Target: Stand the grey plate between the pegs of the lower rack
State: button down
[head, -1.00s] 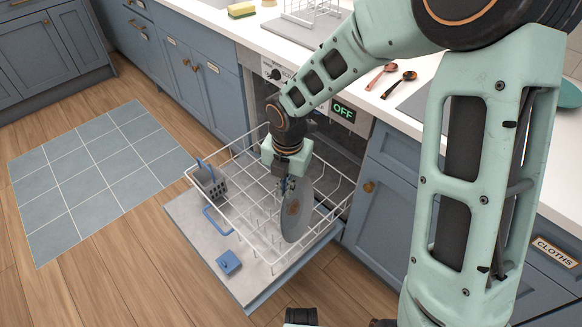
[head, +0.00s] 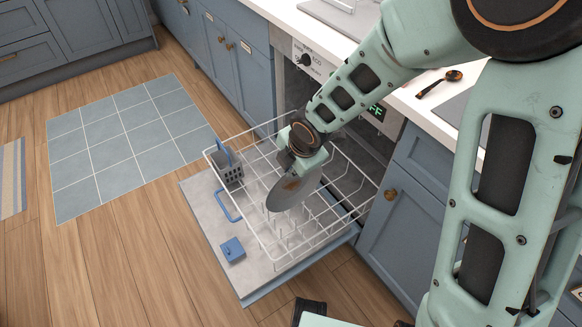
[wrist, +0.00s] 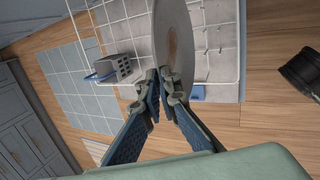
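The grey plate (head: 290,194) has a brown patch in its middle and is seen at a slant in the head view. My gripper (wrist: 160,88) is shut on its edge, and the plate (wrist: 174,40) extends from the fingers in the wrist view. The lower rack (head: 330,236) is a white wire basket with rows of upright pegs (head: 268,236), pulled out over the open dishwasher door. The plate is over the rack's middle, tilted. I cannot tell whether its lower edge touches the pegs.
A grey cutlery basket (head: 232,174) with a blue handle stands at the rack's left side. A blue block (head: 232,249) lies on the open door (head: 205,204). Blue cabinets flank the dishwasher.

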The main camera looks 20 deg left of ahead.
aim_at(288, 202)
jog(key=shift+f+b, duration=6.35)
jog(key=shift+f, duration=0.75)
jog(key=c, duration=2.1)
grip_release()
notch_tip(288, 202, up, 10)
jog(key=p, duration=1)
jog(key=shift+r, duration=0.1)
